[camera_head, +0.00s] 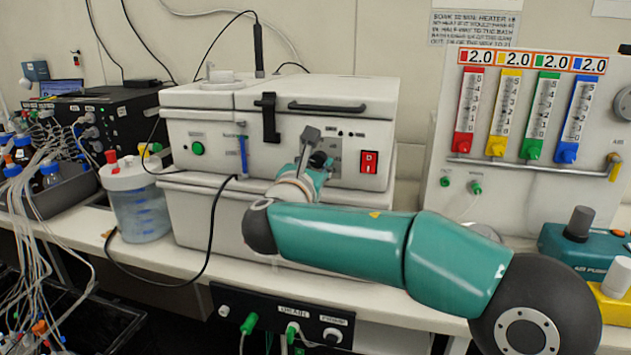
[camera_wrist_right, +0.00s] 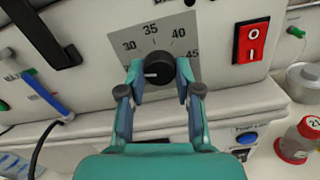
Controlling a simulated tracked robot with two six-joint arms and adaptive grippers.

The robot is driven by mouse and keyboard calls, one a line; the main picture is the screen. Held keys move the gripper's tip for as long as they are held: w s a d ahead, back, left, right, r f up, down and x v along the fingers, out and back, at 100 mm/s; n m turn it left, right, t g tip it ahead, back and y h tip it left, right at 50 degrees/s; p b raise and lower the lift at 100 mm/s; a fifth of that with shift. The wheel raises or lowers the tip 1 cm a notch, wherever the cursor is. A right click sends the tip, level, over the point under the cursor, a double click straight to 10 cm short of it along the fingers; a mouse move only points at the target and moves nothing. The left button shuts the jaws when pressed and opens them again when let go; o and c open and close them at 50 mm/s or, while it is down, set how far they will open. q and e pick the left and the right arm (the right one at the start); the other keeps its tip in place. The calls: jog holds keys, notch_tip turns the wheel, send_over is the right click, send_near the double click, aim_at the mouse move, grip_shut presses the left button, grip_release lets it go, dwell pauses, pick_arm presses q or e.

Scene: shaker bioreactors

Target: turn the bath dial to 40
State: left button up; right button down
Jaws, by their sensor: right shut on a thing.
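The bath dial (camera_wrist_right: 158,66) is a black round knob on the white bath's (camera_head: 345,92) front panel. A grey scale plate (camera_wrist_right: 162,36) behind it shows 30, 35, 40 and 45 in the right wrist view. A pale mark on the knob's face lies at its left side, towards the low end of the scale; its exact reading is not clear. My right gripper (camera_wrist_right: 159,76) is shut on the dial, one finger on each side. In the head view my right gripper (camera_head: 318,158) largely hides the dial. My left gripper is not in view.
A red switch (camera_head: 369,162) sits right of the dial, and a black latch (camera_head: 268,117) sits to its upper left. A black cable (camera_head: 212,225) hangs in front of the bath. A clear jar (camera_head: 137,200) stands left, and a flowmeter panel (camera_head: 535,130) stands right.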

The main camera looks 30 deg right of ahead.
jog(key=m+b, duration=0.2)
jog(key=f+m+b, duration=0.1)
jog(key=m+b, duration=0.2)
jog(key=shift+w+a+m, duration=0.1)
jog(key=shift+m, duration=0.2)
jog(key=m+b, duration=0.5)
jog(key=m, duration=0.1)
jog(key=shift+r, duration=0.1)
jog(key=m+b, duration=0.4)
jog(key=m, duration=0.2)
jog(key=shift+r+m, duration=0.1)
jog(key=shift+m, duration=0.2)
jog(key=m+b, duration=0.1)
jog(key=m, duration=0.2)
jog(key=shift+b, duration=0.3)
jog(key=shift+r+m+b, duration=0.1)
jog(key=shift+m+b, duration=0.4)
jog(key=shift+m, duration=1)
